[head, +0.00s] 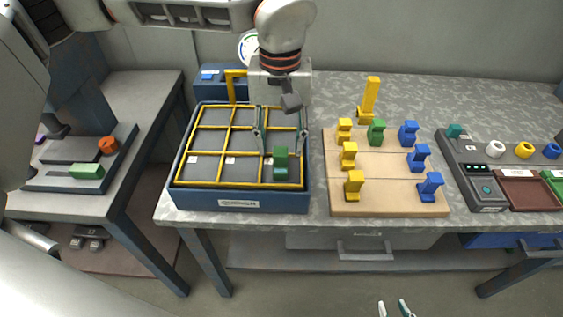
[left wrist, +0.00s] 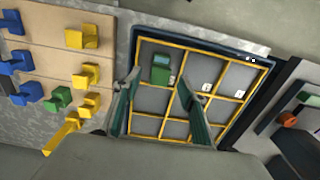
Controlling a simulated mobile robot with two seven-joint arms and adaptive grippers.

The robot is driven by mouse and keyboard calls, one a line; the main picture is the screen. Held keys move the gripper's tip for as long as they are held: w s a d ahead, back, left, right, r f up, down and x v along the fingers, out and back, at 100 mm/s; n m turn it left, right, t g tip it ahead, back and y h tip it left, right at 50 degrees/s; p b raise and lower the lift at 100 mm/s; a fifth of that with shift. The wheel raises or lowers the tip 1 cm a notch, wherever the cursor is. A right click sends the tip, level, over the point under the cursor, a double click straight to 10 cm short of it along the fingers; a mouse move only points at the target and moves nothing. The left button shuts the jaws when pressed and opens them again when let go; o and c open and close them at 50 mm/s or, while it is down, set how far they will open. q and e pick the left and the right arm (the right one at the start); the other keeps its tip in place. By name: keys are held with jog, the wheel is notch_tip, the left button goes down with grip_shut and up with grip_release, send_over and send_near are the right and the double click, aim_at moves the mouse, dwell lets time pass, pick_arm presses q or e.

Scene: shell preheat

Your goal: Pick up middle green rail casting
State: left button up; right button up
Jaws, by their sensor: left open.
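A green casting (head: 281,163) stands in the front right cell of the blue tray; it also shows in the left wrist view (left wrist: 161,70). Another green casting (head: 377,132) stands in the back middle of the wooden board, between a yellow and a blue one; in the left wrist view it is at the left (left wrist: 58,98). My left gripper (head: 280,150) is open, pointing down over the tray, with its fingers on either side of the tray's green casting in the picture. Contact cannot be told. My right gripper (head: 395,308) shows only its fingertips, apart and empty, at the bottom edge.
The blue tray (head: 240,204) has yellow dividers and otherwise empty cells. The wooden board (head: 390,202) holds several yellow and blue castings. A panel (head: 487,193) with coloured rings stands at right. A side table (head: 136,92) at left holds a green block (head: 87,171).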

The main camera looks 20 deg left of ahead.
aim_at(280, 151)
pick_arm(q)
notch_tip(280, 151, down, 5)
jog(key=shift+r, duration=0.1)
grip_shut()
jog(key=shift+r, duration=0.1)
